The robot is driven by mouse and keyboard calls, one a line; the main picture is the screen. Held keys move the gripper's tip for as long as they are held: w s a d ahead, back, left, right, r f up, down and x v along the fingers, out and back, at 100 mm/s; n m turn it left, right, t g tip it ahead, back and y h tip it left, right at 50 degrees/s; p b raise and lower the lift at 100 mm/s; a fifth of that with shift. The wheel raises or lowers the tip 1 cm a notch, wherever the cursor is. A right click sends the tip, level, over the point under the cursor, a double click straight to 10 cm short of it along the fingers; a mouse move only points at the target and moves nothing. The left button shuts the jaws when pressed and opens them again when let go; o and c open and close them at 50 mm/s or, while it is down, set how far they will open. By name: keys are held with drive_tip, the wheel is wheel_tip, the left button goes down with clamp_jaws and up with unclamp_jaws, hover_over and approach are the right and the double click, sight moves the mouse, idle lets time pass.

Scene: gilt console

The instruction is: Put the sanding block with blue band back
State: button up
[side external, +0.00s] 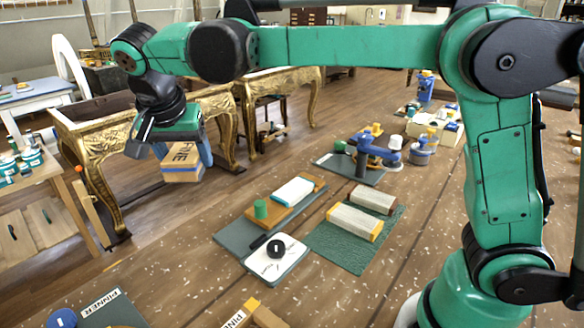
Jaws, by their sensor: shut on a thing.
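My gripper (180,152) is at the left, high above the surface, and shut on a pale wooden block with blue at its sides (182,172). Dark lettering that seems to read "FINE" shows on the block's face. The fingers hide part of the block, and it touches nothing below.
A white tray (293,262) holds a black round thing. A blue tool (377,148) stands behind. Gilt console legs (100,190) rise at left.

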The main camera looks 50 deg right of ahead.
sight(170, 164)
drive_tip(key=a, duration=0.1)
drive_tip(key=s+a, duration=0.1)
drive_tip(key=a, duration=0.1)
drive_tip(key=shift+s+f+n, duration=0.1)
drive_tip(key=shift+f+n, duration=0.1)
drive_tip(key=shift+n, duration=0.2)
wheel_tip(170, 164, down, 15)
drive_tip(key=shift+r, duration=0.2)
drive_tip(key=shift+d+f, duration=0.1)
drive_tip(key=shift+f, duration=2)
drive_tip(key=shift+f, duration=0.15)
drive_tip(key=o, duration=1.2)
drive_tip(key=shift+o, duration=0.2)
